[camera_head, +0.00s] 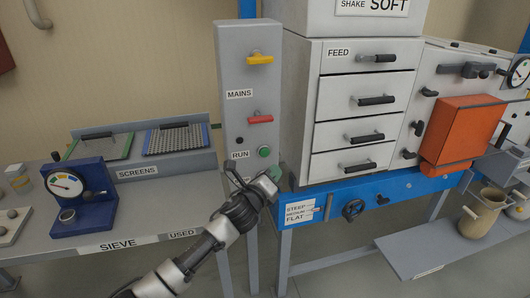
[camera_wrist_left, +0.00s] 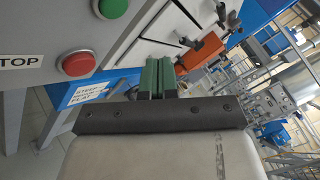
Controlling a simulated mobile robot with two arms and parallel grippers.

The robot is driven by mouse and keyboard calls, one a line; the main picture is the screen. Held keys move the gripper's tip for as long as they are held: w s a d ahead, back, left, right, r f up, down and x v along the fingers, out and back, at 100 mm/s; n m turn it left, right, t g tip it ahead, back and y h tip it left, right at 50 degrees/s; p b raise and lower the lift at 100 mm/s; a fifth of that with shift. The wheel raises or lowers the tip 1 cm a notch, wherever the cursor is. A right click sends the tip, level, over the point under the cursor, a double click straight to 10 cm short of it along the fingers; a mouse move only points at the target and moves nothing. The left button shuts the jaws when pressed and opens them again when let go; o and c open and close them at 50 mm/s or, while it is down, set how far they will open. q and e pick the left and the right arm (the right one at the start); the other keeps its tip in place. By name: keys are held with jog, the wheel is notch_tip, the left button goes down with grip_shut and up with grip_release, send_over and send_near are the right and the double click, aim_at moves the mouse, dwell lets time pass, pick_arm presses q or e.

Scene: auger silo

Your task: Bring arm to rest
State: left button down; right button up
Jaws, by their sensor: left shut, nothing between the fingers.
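My left gripper (camera_head: 272,178) is in front of the lower part of the grey control post (camera_head: 248,70), just below the green RUN button (camera_head: 264,152). In the left wrist view its green fingers (camera_wrist_left: 157,78) are closed together with nothing between them. The red STOP button (camera_wrist_left: 76,63) is close to the left of the fingers there, and the green button (camera_wrist_left: 112,8) is above it. A gap shows between the fingers and the red button. In the head view the gripper hides the red button. My right gripper is in neither view.
The white drawer cabinet (camera_head: 366,105) on a blue frame (camera_head: 380,195) stands right of the post. A yellow handle (camera_head: 260,58) and a red handle (camera_head: 260,119) stick out of the post above. A bench (camera_head: 150,238) with a blue gauge stand (camera_head: 90,200) is at left.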

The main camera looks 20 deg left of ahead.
pick_arm(q)
jog(key=shift+f, duration=0.1)
dwell(0.3)
jog(key=s+a+f+n+g+y, duration=0.1)
jog(key=s+a+f+n+g, duration=0.15)
jog(key=s+f+n, duration=0.65)
jog(key=s+a+f+g+y, duration=0.1)
jog(key=s+f+g, duration=0.15)
jog(key=f, duration=1.35)
jog(key=s+a+f+n+g+y, duration=0.1)
jog(key=s+a+f+n+g, duration=0.3)
jog(key=f, duration=0.8)
jog(key=s+d+f+n+g+y, duration=0.15)
jog(key=s+f+n, duration=0.25)
jog(key=s+f, duration=0.55)
jog(key=s+f+n+g+h, duration=0.1)
jog(key=s+f+n+g, duration=0.35)
jog(key=s, duration=0.85)
jog(key=s+f+n+g, duration=0.1)
jog(key=s+f+n, duration=0.1)
jog(key=s, duration=0.8)
jog(key=s+d+f+n+g, duration=0.1)
jog(key=s+f, duration=0.3)
jog(key=s, duration=0.7)
jog(key=shift+s+d+f+n+b, duration=0.15)
jog(key=shift+f+n+b, duration=0.15)
jog(key=shift+n, duration=0.55)
jog(key=shift+y, duration=0.25)
